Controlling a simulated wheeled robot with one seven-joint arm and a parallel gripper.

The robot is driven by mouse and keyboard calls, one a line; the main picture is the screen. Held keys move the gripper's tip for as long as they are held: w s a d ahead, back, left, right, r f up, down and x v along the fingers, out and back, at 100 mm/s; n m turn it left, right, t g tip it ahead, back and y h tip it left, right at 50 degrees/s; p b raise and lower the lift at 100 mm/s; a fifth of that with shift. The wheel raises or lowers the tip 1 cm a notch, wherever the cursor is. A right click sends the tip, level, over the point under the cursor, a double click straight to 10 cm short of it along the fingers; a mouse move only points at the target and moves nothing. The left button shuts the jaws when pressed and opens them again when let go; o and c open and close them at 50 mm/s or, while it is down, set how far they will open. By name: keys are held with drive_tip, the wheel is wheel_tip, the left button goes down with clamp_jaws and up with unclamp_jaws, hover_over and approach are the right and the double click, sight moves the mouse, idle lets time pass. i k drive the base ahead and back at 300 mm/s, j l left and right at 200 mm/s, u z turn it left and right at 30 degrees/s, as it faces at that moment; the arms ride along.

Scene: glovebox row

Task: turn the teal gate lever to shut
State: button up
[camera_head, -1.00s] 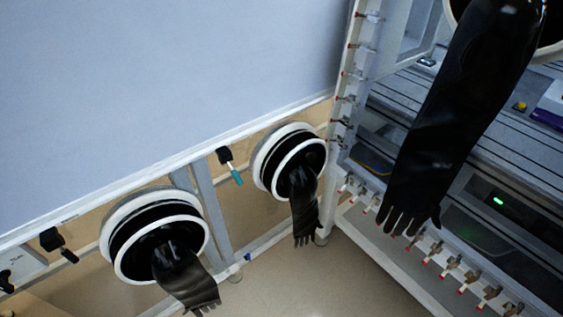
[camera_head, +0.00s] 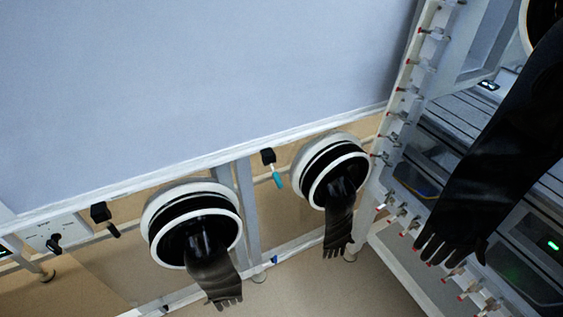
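The teal gate lever (camera_head: 277,180) hangs from a black valve body (camera_head: 268,156) under the lower edge of the large pale panel. It points down and slightly to the right, between the two glove ports on the left wall. My gripper is not in view. Nothing covers the lever.
A glove port (camera_head: 333,172) with a hanging black glove is just right of the lever, and another port (camera_head: 194,228) is to the left. A black-handled valve (camera_head: 103,216) sits further left. A large black glove (camera_head: 495,150) hangs at the right, by a clamp-lined frame.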

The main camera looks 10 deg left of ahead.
sight(277, 179)
drive_tip(key=u, duration=1.4)
drive_tip(key=z, duration=0.85)
drive_tip(key=i+z, duration=0.15)
drive_tip(key=z, duration=0.15)
drive_tip(key=i+j+z, duration=0.25)
drive_tip(key=k+l, duration=0.05)
drive_tip(key=l, duration=0.05)
